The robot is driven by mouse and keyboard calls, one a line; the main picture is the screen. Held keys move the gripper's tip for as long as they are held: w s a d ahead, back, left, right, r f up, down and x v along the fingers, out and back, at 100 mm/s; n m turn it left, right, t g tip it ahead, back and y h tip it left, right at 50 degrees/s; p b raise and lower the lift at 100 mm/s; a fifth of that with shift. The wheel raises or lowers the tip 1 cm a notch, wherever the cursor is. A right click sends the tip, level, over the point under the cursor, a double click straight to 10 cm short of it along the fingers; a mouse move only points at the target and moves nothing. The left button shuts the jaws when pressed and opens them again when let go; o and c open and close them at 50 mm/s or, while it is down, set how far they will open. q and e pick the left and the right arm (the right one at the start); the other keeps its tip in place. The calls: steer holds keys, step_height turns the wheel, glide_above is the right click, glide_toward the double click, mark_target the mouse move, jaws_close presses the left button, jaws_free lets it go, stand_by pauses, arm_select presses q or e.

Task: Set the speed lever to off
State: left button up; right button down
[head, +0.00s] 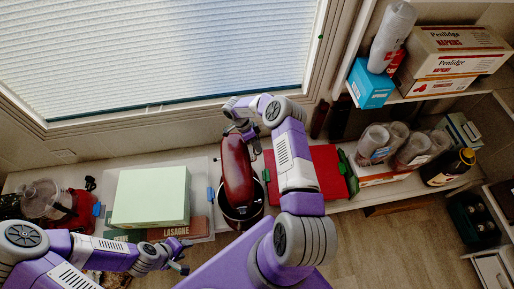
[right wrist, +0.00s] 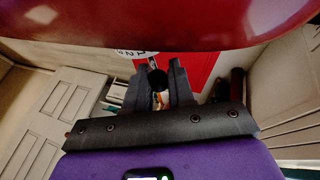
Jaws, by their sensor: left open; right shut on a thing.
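The dark red stand mixer (head: 236,170) stands on the counter in the head view, its bowl (head: 240,217) at the near end. Its red underside or side (right wrist: 160,22) fills the top of the right wrist view. A round black knob, the speed lever (right wrist: 157,80), is between the fingers of my right gripper (right wrist: 158,76), which is shut on it. A white dial plate with numbers (right wrist: 130,53) shows just beyond. In the head view, my right gripper (head: 249,137) is beside the mixer's far end. My left gripper (head: 180,258) is open and empty, in front of the counter.
A pale green box (head: 151,196) is left of the mixer, with a lasagne box (head: 178,229) nearby. A red box or book (head: 318,172) lies to the right. Clear canisters (head: 412,150) and napkin boxes (head: 450,60) are at the right. Open floor (head: 390,250) shows below.

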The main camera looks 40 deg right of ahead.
steer(key=shift+w+d+f+g+b, duration=0.1)
steer(key=shift+w+f+g+b, duration=0.15)
steer(key=shift+g+b, duration=0.65)
steer(key=shift+t, duration=0.3)
steer(key=c, duration=1.1)
jaws_free()
steer(key=shift+v, duration=3.8)
steer(key=shift+d, duration=0.15)
